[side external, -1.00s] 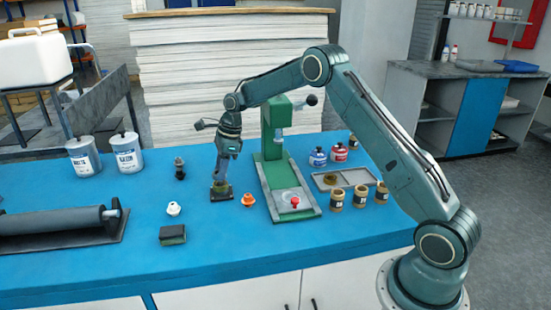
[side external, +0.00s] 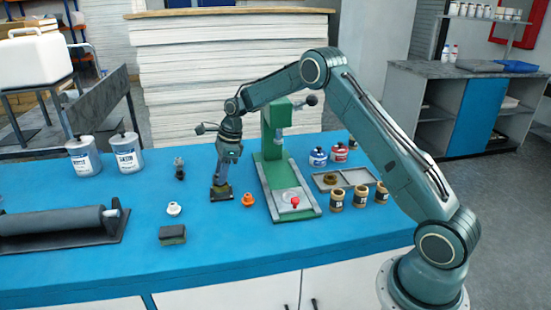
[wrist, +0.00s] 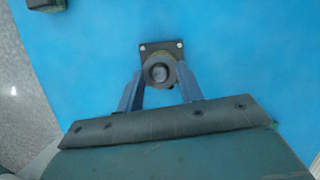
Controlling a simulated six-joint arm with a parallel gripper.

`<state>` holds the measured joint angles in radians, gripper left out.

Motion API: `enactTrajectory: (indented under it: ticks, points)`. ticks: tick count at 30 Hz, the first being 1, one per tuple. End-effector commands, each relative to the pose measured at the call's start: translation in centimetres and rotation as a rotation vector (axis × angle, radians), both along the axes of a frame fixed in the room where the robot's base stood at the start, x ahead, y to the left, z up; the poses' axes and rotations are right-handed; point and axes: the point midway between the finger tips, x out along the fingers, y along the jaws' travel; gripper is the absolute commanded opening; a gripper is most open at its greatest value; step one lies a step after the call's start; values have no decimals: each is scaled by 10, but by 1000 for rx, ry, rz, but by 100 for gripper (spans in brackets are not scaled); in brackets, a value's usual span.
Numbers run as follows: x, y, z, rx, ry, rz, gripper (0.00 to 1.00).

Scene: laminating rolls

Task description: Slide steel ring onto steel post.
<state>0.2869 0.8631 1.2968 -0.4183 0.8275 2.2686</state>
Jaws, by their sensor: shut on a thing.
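My gripper (wrist: 160,82) is shut on the steel ring (wrist: 148,72), a grey round piece with a dark centre, in the wrist view. The ring is over a dark square base plate (wrist: 147,47) with bolts at its corners. The steel post is not clearly distinguishable; the ring and fingers cover the middle of the plate, so I cannot tell how far the ring is around it. In the side view my gripper (side external: 222,180) points down just above the same base plate (side external: 221,196), left of the green press.
The green press (side external: 272,170) stands close right of my gripper. An orange piece (side external: 248,200), a white piece (side external: 173,209), a dark block (side external: 172,235) and a dark upright fitting (side external: 179,169) stand nearby. A roller (side external: 55,221) lies at left.

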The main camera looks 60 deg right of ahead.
Motion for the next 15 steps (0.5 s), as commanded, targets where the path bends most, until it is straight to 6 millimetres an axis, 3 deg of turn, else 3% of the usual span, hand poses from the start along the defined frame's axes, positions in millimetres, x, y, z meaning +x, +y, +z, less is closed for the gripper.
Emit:
enactTrajectory:
  ticks: [15]
  points:
    - [0,0,-6,-1,-1,1,11]
